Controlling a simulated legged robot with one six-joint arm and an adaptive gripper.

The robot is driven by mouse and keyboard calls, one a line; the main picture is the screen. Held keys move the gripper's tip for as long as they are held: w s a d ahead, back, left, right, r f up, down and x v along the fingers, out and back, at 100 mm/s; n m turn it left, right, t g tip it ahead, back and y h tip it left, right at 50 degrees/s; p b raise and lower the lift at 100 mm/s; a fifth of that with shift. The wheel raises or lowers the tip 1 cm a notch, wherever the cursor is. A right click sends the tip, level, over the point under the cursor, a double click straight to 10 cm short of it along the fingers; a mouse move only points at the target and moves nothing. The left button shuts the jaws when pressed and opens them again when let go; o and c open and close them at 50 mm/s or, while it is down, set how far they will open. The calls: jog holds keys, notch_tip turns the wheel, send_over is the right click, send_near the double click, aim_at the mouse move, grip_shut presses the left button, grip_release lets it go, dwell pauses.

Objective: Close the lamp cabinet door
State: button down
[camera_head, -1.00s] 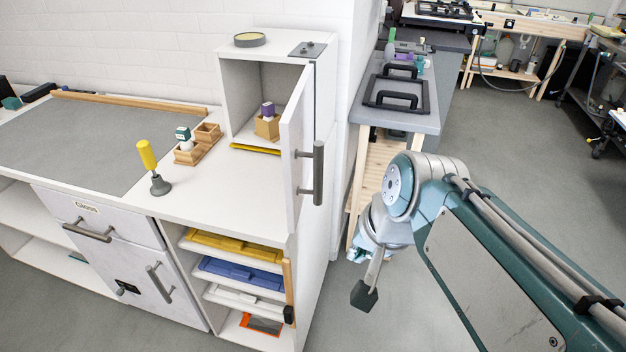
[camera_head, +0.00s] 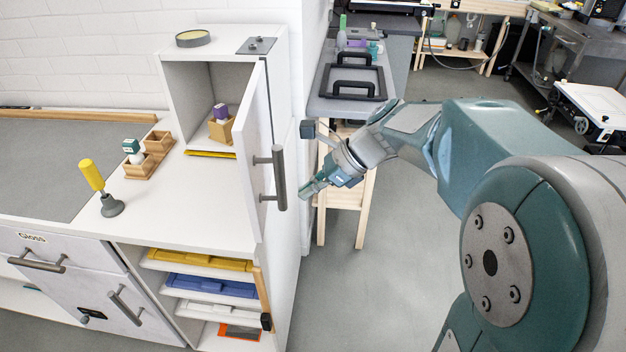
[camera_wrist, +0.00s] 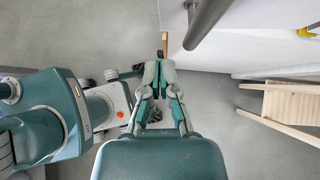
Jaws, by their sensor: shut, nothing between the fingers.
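The lamp cabinet (camera_head: 181,95) is a white box standing on the counter. Its white door (camera_head: 252,135) stands open, swung out toward the front right, with a grey vertical bar handle (camera_head: 279,177) on its outer face.
A yellow-handled tool (camera_head: 97,184) and small wooden boxes (camera_head: 150,152) stand on the counter. Below are shelves with coloured trays (camera_head: 208,259). A wooden-legged bench (camera_head: 361,200) stands behind my gripper. Open floor (camera_head: 360,290) lies to the right of the counter.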

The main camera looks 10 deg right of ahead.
aim_at(257, 211)
jog(key=a+f, duration=0.1)
jog(key=a, duration=0.1)
jog(key=w+a+f, duration=0.1)
jog(key=a, duration=0.1)
jog(key=a+f, duration=0.2)
jog(key=a, duration=0.1)
jog(key=shift+w, duration=0.25)
jog(key=shift+w+a+r, duration=0.1)
jog(key=shift+a, duration=0.3)
